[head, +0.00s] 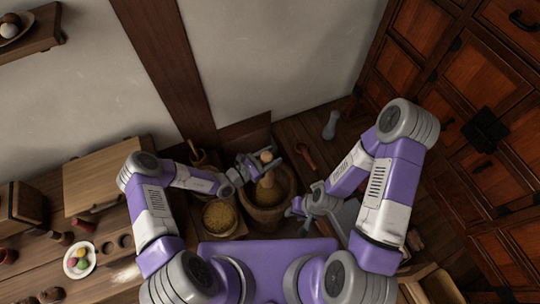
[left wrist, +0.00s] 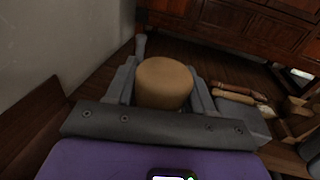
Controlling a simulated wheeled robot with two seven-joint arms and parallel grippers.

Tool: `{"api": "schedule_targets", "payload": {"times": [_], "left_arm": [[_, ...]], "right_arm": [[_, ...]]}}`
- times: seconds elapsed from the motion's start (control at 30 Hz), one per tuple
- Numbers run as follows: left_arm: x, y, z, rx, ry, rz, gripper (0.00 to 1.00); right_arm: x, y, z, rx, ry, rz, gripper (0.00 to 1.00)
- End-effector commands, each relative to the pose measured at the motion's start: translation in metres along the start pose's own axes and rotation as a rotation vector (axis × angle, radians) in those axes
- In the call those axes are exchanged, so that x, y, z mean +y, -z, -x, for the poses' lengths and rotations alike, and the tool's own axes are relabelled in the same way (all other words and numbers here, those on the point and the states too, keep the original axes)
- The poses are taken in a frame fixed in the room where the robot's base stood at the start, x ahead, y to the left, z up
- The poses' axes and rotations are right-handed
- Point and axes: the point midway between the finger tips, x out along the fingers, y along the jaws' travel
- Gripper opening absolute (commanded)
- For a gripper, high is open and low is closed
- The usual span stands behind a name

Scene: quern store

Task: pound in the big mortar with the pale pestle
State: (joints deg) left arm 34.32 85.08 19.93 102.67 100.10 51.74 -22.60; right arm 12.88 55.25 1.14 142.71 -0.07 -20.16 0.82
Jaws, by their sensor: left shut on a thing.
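The pale pestle (head: 267,183) stands upright, or nearly so, in the big wooden mortar (head: 285,207), with its lower end hidden inside. My left gripper (head: 264,166) is shut on the pestle just below its rounded top. In the left wrist view the pestle's pale round top (left wrist: 165,80) sits between the two grey fingers; the mortar is hidden there. My right gripper (head: 296,208) hangs low beside the mortar's right side, apart from the pestle. Its fingers are too small to tell open from shut.
A container of yellow grain (head: 220,215) stands left of the mortar. A reddish-brown tool (head: 306,156) and a grey bottle-shaped thing (head: 331,124) are behind it to the right. A plate with coloured balls (head: 79,262) is at far left. Dark wooden cabinets (head: 480,110) close off the right.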

Motion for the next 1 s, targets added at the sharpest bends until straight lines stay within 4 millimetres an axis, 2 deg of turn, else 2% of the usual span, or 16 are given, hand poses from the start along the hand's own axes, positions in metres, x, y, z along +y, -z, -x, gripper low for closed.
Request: {"api": "schedule_targets", "payload": {"times": [0.6,0.8,1.0], "left_arm": [[0.000,0.077,-0.004,-0.005,-0.001,-0.001,0.00],[0.001,0.088,-0.005,-0.006,-0.001,-0.001,0.00],[0.001,0.088,-0.005,-0.006,-0.001,-0.001,0.00]], "right_arm": [[0.027,0.003,-0.073,0.000,0.000,0.000,0.38],[0.031,0.004,-0.084,0.000,0.000,0.000,0.38],[0.031,0.004,-0.083,0.000,0.000,0.000,0.38]]}}
